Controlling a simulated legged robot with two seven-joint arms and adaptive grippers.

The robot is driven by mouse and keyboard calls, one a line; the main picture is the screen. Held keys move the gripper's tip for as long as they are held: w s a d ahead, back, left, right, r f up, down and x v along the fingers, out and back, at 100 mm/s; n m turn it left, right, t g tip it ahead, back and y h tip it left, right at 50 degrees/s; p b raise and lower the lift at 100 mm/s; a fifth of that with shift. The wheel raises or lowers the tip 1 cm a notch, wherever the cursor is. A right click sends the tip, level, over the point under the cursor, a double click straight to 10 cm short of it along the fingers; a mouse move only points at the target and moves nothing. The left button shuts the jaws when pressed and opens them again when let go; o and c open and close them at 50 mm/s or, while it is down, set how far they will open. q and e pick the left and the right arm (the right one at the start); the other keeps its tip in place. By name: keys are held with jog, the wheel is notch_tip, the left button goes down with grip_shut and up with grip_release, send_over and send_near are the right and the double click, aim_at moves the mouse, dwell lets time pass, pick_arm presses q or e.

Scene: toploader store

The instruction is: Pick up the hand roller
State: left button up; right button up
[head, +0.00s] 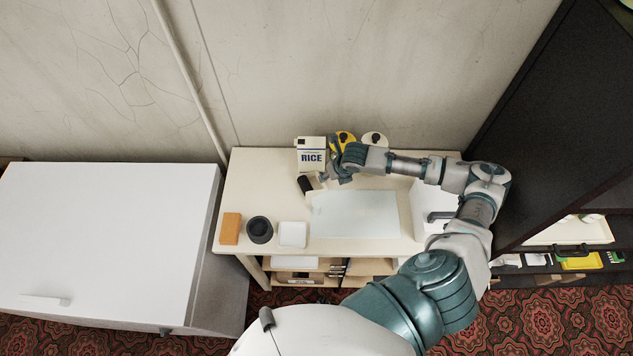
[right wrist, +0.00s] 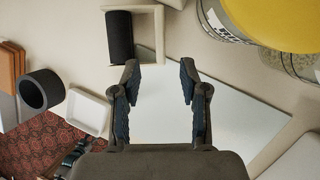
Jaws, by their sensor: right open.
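The hand roller, a black cylinder (head: 305,185) beside a pale frame, lies on the cream table (head: 250,175) just in front of the rice box. In the right wrist view the black roller (right wrist: 120,37) sits in its pale squared frame (right wrist: 158,35), up and left of my fingertips. My right gripper (head: 340,178) is just right of the roller in the head view, and partly hides that area. In the right wrist view its two fingers (right wrist: 160,80) are spread with nothing between them, over the edge of a pale sheet. My left gripper is not in view.
The pale sheet (head: 355,215) covers the table's middle. An orange block (head: 230,228), a dark cup (head: 260,230) and a white dish (head: 292,235) line the front left.

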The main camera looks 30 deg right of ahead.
aim_at(325, 185)
jog(key=x, duration=0.2)
jog(key=shift+w+f, duration=0.25)
jog(key=shift+f, duration=0.05)
jog(key=shift+a+f, duration=0.1)
jog(key=shift+f, duration=0.05)
jog(key=shift+w+a+f, duration=0.15)
jog(key=shift+a+f, duration=0.05)
jog(key=shift+f, duration=0.05)
jog(key=x, duration=0.3)
jog(key=shift+w+f+p, duration=0.15)
jog(key=shift+f+p, duration=0.05)
jog(key=shift+p, duration=0.15)
jog(key=shift+w+d+f, duration=0.1)
jog(key=shift+w+f, duration=0.1)
jog(key=shift+f, duration=0.2)
jog(key=shift+d, duration=0.3)
jog(key=shift+c, duration=0.5)
jog(key=shift+s+d+f, duration=0.1)
grip_shut()
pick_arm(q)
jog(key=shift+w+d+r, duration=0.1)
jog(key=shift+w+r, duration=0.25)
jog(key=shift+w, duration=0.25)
pick_arm(e)
jog(key=shift+a, duration=0.35)
